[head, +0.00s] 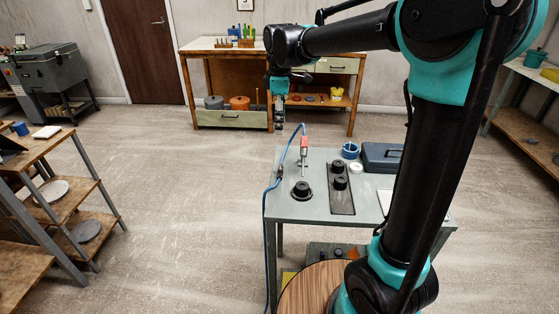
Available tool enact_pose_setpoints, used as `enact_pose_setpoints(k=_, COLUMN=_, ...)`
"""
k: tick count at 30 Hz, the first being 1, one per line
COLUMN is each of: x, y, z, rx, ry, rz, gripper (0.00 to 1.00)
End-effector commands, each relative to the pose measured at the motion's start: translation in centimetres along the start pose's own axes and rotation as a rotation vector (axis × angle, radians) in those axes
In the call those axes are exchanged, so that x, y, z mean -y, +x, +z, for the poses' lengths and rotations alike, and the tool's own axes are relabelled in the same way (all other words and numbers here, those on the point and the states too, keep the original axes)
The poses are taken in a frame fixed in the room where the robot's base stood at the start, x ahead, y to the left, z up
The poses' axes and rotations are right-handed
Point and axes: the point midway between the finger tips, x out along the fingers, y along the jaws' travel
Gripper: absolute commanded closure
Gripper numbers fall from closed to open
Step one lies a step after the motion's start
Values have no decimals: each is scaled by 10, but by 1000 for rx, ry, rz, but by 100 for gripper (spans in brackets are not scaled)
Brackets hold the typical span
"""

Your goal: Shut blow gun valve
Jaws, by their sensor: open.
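My gripper (280,130) points down beyond and above the table's back left corner, open and apart from the gun and hose. Its fingers look small and dark.
The grey table (320,213) also holds black knobs (302,190), a dark plate (342,203), a blue cup (350,151), a white roll (356,168) and a dark case (382,157). A workbench (225,48) stands behind. Floor left of the table is clear.

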Motion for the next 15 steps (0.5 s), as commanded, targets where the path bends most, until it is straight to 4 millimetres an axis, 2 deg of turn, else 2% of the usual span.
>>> enact_pose_setpoints(k=15, x=-1, y=99, z=1, rx=-1, ry=4, rz=1, gripper=45)
